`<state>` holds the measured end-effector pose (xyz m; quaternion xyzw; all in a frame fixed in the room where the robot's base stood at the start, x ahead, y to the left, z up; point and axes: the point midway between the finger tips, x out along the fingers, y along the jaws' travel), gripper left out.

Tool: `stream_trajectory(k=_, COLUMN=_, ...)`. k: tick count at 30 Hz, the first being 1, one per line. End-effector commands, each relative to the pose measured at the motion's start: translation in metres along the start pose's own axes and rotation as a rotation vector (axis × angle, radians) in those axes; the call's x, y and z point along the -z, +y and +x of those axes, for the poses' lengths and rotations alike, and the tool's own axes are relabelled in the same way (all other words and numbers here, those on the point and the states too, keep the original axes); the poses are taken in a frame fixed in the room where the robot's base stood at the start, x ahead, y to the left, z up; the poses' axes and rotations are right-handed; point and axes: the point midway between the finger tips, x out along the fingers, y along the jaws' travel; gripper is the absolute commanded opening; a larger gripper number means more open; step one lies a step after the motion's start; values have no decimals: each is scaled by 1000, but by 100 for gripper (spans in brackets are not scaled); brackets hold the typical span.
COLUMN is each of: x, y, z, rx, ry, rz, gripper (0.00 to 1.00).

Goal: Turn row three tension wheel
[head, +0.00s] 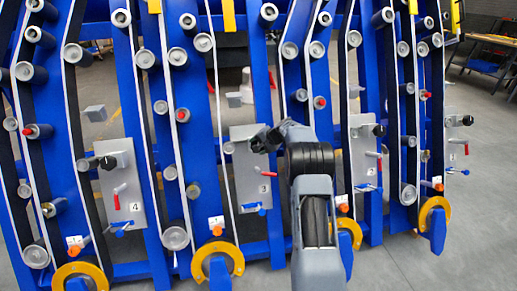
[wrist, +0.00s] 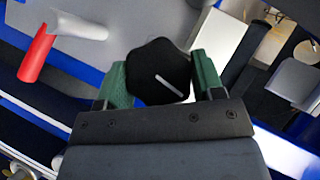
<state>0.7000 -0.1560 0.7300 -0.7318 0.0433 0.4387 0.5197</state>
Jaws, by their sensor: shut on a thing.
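The row three plate (head: 247,190), grey and marked 3, stands upright between blue frame posts in the head view. The tension wheel (wrist: 158,62) is a black lobed knob with a white line, seen in the wrist view. My gripper (wrist: 160,80) is shut on the wheel, with one green finger on each side of it. The white line slants down to the right. In the head view my gripper (head: 262,141) is at the upper right of the plate. It hides the wheel there.
A red-handled lever (wrist: 38,52) sits left of the wheel on the plate. Below it is a blue lever (head: 262,211). Similar plates with black knobs stand at left, marked 4 (head: 130,200), and at right (head: 361,145). Rollers and white belts surround them. Grey floor is open at lower right.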

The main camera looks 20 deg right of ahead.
Motion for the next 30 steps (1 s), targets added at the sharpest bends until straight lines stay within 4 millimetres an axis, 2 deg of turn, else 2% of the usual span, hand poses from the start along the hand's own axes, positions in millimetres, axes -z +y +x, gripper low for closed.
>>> stream_trajectory(k=16, x=0, y=0, z=0, rx=13, ry=1, rz=18, gripper=38)
stream_trajectory(k=17, x=0, y=0, z=0, rx=13, ry=1, rz=18, gripper=63)
stream_trajectory(k=18, x=0, y=0, z=0, rx=13, ry=1, rz=18, gripper=66)
stream_trajectory(k=24, x=0, y=0, z=0, rx=13, ry=1, rz=18, gripper=86)
stream_trajectory(k=30, x=0, y=0, z=0, rx=13, ry=0, rz=17, gripper=87)
